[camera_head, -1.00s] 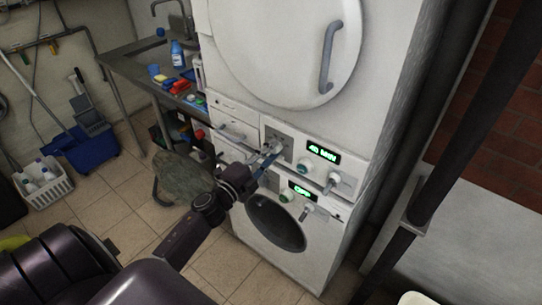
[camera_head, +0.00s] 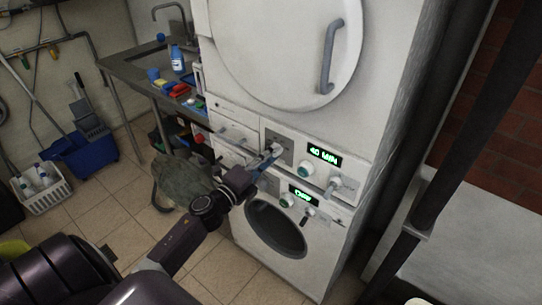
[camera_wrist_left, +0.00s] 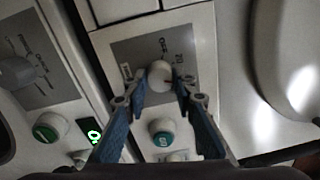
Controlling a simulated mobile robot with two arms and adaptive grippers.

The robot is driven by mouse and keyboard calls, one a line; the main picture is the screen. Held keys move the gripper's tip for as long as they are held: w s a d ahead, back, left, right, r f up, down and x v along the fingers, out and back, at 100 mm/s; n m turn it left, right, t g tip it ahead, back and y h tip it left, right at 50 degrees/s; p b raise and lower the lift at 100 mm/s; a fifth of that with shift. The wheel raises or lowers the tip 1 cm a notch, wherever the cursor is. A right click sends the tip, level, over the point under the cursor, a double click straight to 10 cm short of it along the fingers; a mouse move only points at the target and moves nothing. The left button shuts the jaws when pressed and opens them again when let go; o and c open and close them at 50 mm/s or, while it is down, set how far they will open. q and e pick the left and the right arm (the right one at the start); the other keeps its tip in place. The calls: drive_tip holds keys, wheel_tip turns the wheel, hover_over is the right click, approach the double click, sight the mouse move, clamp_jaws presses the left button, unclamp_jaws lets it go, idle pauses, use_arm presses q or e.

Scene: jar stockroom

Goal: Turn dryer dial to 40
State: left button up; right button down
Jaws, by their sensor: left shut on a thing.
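The dryer (camera_head: 290,55) is the white upper machine with a large round door. Its control panel has a white dial (camera_head: 278,148) on a grey plate and a green display (camera_head: 324,154) that appears to read 40 MIN. My left gripper (camera_head: 269,156) is at this dial, its blue-grey fingers closed on the knob. In the left wrist view the fingertips of the gripper (camera_wrist_left: 160,86) sit at either side of the dial (camera_wrist_left: 160,72), which has a red mark and printed numbers around it. The fingers hide part of the panel. My right gripper is not in view.
A green button (camera_head: 306,168) and another knob (camera_head: 340,187) share the dryer panel. Below is a washer with a dark round door (camera_head: 275,228). A bag (camera_head: 182,178), a blue bucket (camera_head: 88,150) and a white basket (camera_head: 47,190) stand on the floor to the left.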

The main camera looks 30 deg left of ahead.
use_arm(q)
drive_tip(key=shift+f, duration=0.1)
drive_tip(key=o, duration=1.2)
drive_tip(key=shift+c, duration=0.2)
drive_tip(key=s, duration=1.2)
drive_tip(key=shift+a+f, duration=0.2)
drive_tip(key=shift+a, duration=0.25)
